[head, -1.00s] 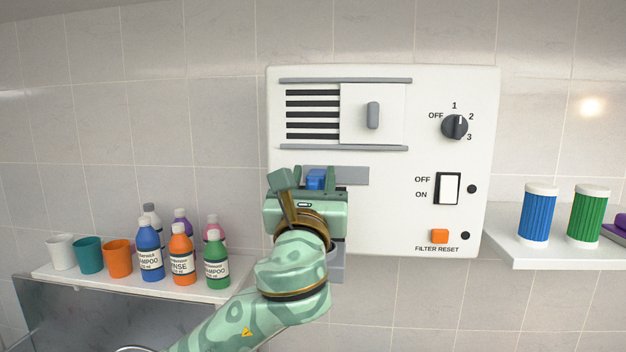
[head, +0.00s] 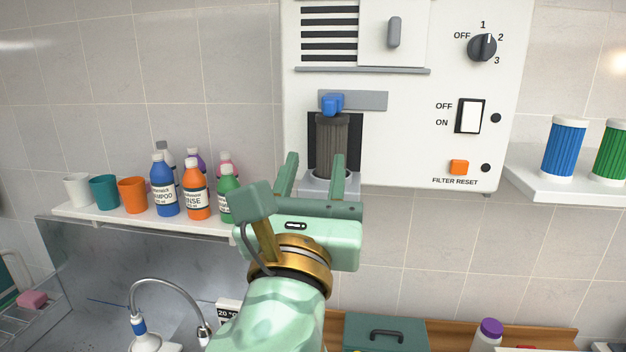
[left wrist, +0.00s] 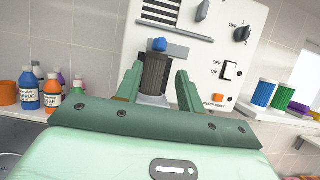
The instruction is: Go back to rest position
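My left gripper (head: 314,178) is open and empty, in front of and just below the white wall unit (head: 400,150). Its two green fingers stand apart. A dark grey ribbed filter cartridge (head: 332,145) stands upright in the unit's dark recess, with a blue knob (head: 332,103) above it in front of a grey bar. In the left wrist view the cartridge (left wrist: 154,75) shows beyond and between the open fingers (left wrist: 158,88), apart from them. The lower end of the cartridge sits at a grey holder (head: 330,183). My right gripper is in neither view.
A left shelf (head: 150,222) holds cups and several bottles above a steel basin with a tap (head: 165,285). A right shelf (head: 575,190) holds a blue filter (head: 563,148) and a green filter (head: 612,152). A teal box (head: 385,333) stands below on a wooden surface.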

